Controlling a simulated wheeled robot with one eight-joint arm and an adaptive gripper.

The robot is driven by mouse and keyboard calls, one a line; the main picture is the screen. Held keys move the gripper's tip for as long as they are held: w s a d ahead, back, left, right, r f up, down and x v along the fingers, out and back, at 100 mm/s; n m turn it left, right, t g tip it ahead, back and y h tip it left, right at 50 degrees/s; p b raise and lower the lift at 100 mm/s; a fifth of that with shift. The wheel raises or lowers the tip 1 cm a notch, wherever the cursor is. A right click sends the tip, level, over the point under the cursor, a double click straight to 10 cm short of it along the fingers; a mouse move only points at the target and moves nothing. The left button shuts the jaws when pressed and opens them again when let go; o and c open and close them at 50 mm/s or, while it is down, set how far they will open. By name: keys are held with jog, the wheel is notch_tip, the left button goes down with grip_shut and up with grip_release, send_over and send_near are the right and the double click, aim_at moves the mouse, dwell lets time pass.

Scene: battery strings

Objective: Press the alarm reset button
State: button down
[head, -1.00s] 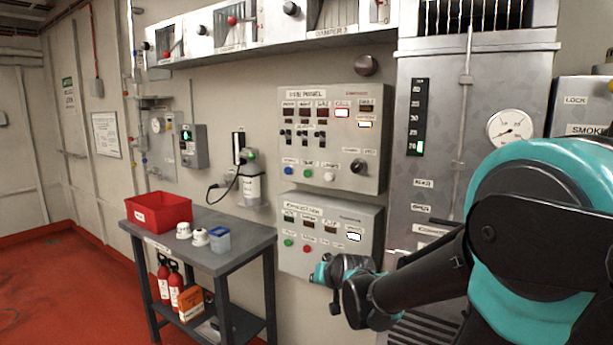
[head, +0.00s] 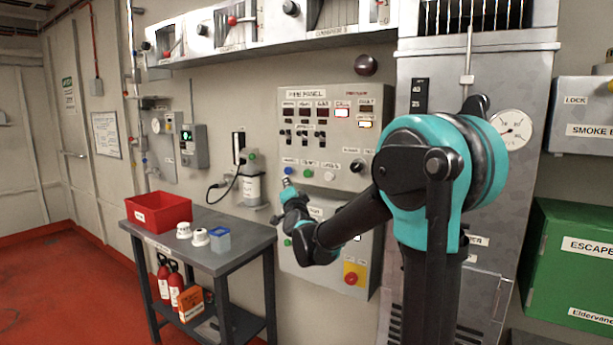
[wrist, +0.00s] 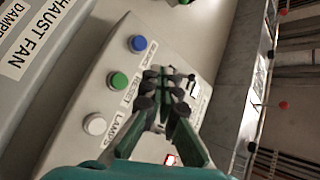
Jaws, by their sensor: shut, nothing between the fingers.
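The fire panel (head: 372,100) is a grey wall box. A row of round buttons sits low on it: blue (head: 288,171), green (head: 308,173) and white. In the wrist view the green button (wrist: 118,80) is next to a label reading "RESET", between the blue button (wrist: 138,43) and the white one (wrist: 95,123), labelled "LAMPS". My gripper (head: 286,183) is just below the blue button in the head view. In the wrist view my gripper (wrist: 168,85) is shut and empty, beside the green button's label; I see no contact with the buttons.
The exhaust fan panel (head: 345,293), with a red mushroom button (head: 351,278) on yellow, is below and partly hidden by my arm. A grey table (head: 215,260) with a red bin (head: 158,210) stands left. A green escape box (head: 575,260) is right.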

aim_at(304, 173)
dwell(0.3)
jog(key=shift+w+d, duration=0.9)
jog(key=shift+w, duration=0.25)
jog(key=shift+w+d, duration=0.95)
jog(key=shift+w, duration=0.2)
jog(key=shift+w+d, duration=0.9)
jog(key=shift+w, duration=0.25)
jog(key=shift+w+d, duration=0.2)
jog(key=shift+w, duration=0.1)
jog(key=shift+w+d, duration=0.5)
jog(key=shift+w, duration=0.05)
dwell(0.3)
jog(key=shift+s+a, duration=0.7)
jog(key=shift+s, duration=0.2)
